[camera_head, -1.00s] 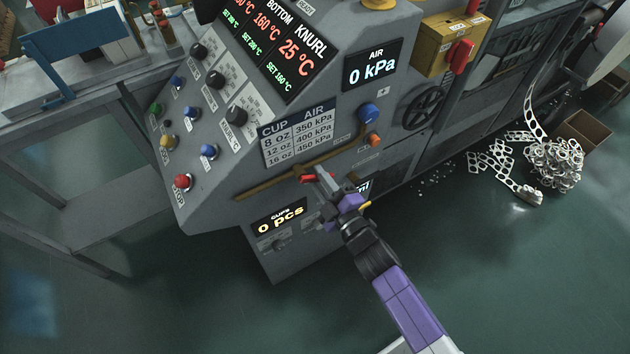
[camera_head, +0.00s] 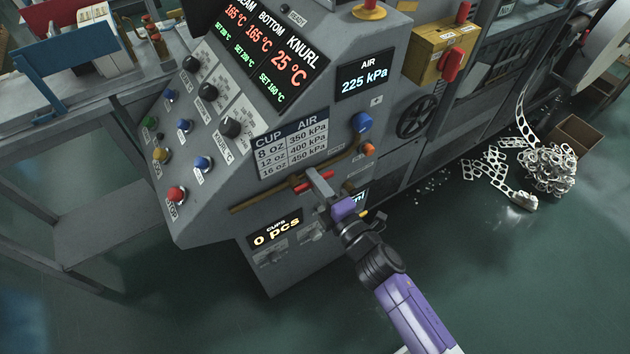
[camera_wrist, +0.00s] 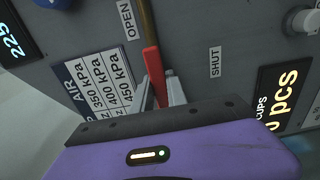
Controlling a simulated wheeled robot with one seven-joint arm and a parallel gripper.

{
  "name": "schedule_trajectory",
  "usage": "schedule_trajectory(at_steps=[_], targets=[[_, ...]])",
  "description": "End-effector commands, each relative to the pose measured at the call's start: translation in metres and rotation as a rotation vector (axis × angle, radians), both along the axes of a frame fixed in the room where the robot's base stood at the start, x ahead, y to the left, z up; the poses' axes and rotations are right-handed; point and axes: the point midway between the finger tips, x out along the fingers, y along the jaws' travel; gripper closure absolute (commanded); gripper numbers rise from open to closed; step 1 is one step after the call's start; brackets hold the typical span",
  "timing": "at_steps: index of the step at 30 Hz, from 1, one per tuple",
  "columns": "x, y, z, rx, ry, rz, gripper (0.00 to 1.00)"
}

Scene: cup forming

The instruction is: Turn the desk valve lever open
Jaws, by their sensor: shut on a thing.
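The red valve lever (camera_head: 328,175) sits on the brass pipe of the grey machine panel, below the cup and air chart. In the head view it lies roughly along the pipe, partly covered by my fingers. My gripper (camera_head: 317,181) is shut on it. In the wrist view the lever (camera_wrist: 152,64) rises between the two grey fingers of my gripper (camera_wrist: 158,92), its far end at the pipe near the OPEN label (camera_wrist: 127,19). The SHUT label (camera_wrist: 214,62) is to its right. The air display (camera_head: 364,79) reads 225 kPa.
The brass pipe (camera_head: 262,197) runs close to the panel. A blue knob (camera_head: 362,122) and an orange knob (camera_head: 368,149) are up and right of the lever. The cups display (camera_head: 276,233) reads 0 pcs. Open floor lies right of my arm.

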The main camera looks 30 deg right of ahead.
Motion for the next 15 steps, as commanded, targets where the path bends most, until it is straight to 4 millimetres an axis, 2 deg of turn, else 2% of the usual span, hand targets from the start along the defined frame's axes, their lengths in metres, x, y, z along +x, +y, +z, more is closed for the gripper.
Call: schedule_trajectory(at_steps=[11,12,14,15], targets=[[-0.0005,0.0014,-0.0007,-0.008,0.001,0.003,1.0],[-0.0005,0.0014,-0.0007,-0.008,0.001,0.003,0.74],[-0.0004,0.0012,-0.0006,-0.007,0.001,0.003,0.62],[-0.0004,0.0011,-0.0005,-0.007,0.001,0.002,0.6]])
